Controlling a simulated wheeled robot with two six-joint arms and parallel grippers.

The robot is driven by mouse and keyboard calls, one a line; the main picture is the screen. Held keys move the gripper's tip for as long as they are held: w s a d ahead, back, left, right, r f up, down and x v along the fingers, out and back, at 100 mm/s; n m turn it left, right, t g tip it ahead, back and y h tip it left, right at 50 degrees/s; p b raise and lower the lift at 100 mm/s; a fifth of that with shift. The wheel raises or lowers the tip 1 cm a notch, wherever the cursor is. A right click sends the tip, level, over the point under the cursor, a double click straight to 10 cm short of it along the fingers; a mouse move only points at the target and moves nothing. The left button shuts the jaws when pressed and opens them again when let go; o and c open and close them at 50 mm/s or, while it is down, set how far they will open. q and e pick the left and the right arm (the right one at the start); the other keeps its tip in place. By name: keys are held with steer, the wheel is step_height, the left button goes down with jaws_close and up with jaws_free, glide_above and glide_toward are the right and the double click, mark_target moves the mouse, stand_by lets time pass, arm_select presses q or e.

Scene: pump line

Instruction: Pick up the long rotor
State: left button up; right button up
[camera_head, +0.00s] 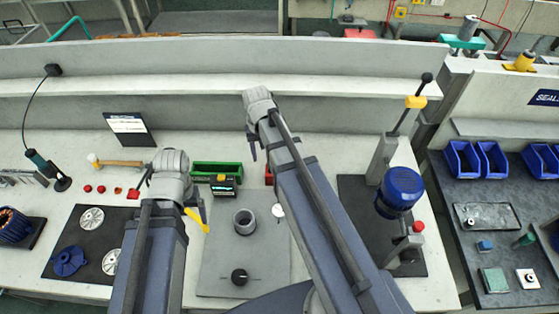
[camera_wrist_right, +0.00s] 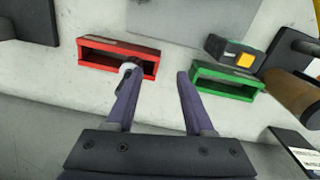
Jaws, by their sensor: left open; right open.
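I cannot pick out the long rotor with certainty. In the right wrist view, a small part with a pale ring and a dark body (camera_wrist_right: 128,68) shows at the red bin (camera_wrist_right: 92,55), partly hidden by one finger. My right gripper (camera_wrist_right: 158,74) is open, its fingers apart above the bench near the gap between the red bin and the green bin (camera_wrist_right: 228,84). In the head view the right gripper (camera_head: 254,150) hangs above the back of the bench, and its arm hides most of the red bin (camera_head: 268,176). My left gripper (camera_head: 170,195) is open above the bench's left half.
A grey plate (camera_head: 215,278) holds a grey ring-shaped housing (camera_head: 244,221). A black meter (camera_head: 223,187) stands by the green bin (camera_head: 215,168). A dark mat (camera_head: 90,225) with discs lies left. A press with a blue motor (camera_head: 400,188) stands right. A ledge (camera_head: 180,85) runs behind.

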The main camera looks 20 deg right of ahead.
steer(key=w+d, duration=0.1)
steer(key=d, duration=0.1)
steer(key=d+r+m+p, duration=0.1)
steer(key=d, duration=0.1)
steer(key=w+d+r+m, duration=0.1)
steer(key=d, duration=0.1)
steer(key=shift+w+d+r+p, duration=0.2)
steer(key=shift+w+d+p, duration=0.1)
steer(key=shift+w+d, duration=0.05)
steer(key=f+b, duration=0.8)
steer(key=shift+s+d, duration=0.1)
steer(key=shift+s, duration=0.15)
steer(key=shift+r, duration=0.1)
jaws_close()
stand_by(1.0)
